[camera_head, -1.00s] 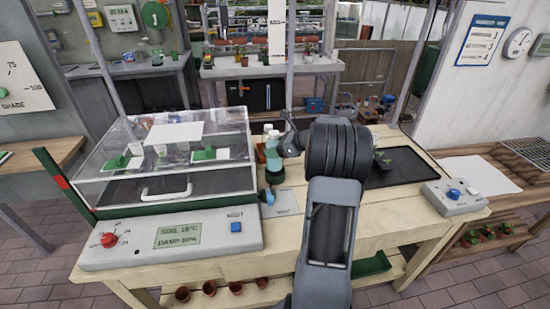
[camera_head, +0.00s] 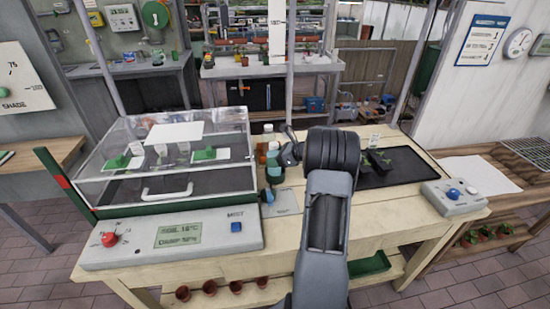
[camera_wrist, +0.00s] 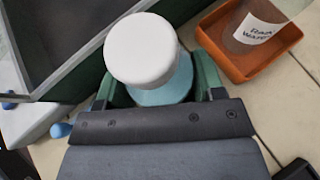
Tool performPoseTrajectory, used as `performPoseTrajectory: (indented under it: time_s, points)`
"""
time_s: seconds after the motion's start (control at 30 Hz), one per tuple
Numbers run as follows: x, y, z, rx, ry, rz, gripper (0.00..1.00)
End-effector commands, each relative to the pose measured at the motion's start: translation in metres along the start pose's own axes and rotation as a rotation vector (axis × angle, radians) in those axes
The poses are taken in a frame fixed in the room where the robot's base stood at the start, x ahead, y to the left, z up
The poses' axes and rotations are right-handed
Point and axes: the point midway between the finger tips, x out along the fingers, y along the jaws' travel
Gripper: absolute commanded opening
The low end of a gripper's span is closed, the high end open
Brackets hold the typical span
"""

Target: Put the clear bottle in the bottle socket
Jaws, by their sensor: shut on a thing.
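My gripper (camera_wrist: 150,92) is shut on a bottle with a round white cap (camera_wrist: 139,48) and a pale blue-tinted body (camera_wrist: 168,88). Dark green fingers flank the body in the wrist view, and the cap faces the camera. In the head view my gripper (camera_head: 279,157) is at the right side of the bottle (camera_head: 273,146), beside the clear-lidded box. A teal part (camera_head: 275,175) with a blue tip (camera_head: 269,196) shows just below the bottle. The bottle's base is hidden, and I cannot tell whether it sits in a socket or touches anything.
The clear-lidded box (camera_head: 170,150) is at the left. A black tray (camera_head: 405,170) with seedlings and a grey control box (camera_head: 453,197) are at the right.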

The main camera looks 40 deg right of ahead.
Motion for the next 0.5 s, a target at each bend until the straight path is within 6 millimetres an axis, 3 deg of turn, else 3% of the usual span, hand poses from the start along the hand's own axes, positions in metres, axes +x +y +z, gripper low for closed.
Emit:
performPoseTrajectory:
  time_s: [0.13, 0.17, 0.4, 0.5]
  points:
    - [0.0011, -0.0001, -0.0018, 0.0, -0.001, 0.0, 0.29]
    - [0.0014, 0.0001, -0.0027, 0.0, 0.0, 0.0, 0.63]
    - [0.001, 0.0001, -0.0019, 0.0, 0.0, 0.0, 0.86]
    - [0.001, 0.0001, -0.0018, 0.0, 0.0, 0.0, 0.88]
